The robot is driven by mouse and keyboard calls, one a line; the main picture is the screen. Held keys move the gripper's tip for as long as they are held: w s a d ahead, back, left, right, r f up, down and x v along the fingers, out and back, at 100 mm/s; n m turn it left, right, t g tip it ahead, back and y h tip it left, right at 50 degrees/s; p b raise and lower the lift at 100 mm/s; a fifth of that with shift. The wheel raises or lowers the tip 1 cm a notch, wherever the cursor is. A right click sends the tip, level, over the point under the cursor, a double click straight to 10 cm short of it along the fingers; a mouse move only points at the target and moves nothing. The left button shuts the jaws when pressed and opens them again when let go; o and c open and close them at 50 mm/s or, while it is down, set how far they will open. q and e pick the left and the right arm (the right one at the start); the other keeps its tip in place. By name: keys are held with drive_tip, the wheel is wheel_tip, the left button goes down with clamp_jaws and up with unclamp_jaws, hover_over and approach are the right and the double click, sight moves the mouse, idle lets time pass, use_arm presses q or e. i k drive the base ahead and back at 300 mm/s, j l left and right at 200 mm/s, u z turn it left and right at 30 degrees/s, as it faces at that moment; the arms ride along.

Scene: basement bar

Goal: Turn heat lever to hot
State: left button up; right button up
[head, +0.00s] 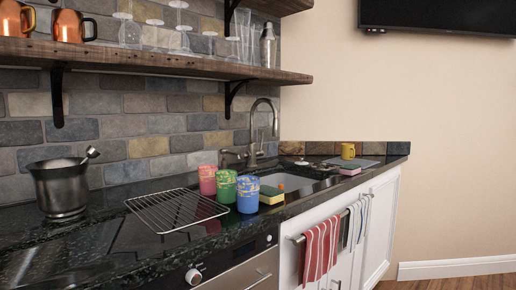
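I cannot tell for sure which part is the heat lever. A metal gooseneck faucet (252,140) stands behind the sink (290,183), with a small handle (228,157) on its left. A round light knob (193,276) is on the oven front (240,272) below the counter, and a smaller knob (269,239) is further right on the same panel. Their settings are too small to read. Neither of my grippers is in view.
A red striped towel (320,250) hangs in front. A wooden shelf (150,62) overhangs the counter.

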sight(244, 155)
drive_tip(key=i+l, duration=0.4)
drive_tip(key=i+l+z, duration=0.1)
drive_tip(key=i+l, duration=0.3)
drive_tip(key=l, duration=0.25)
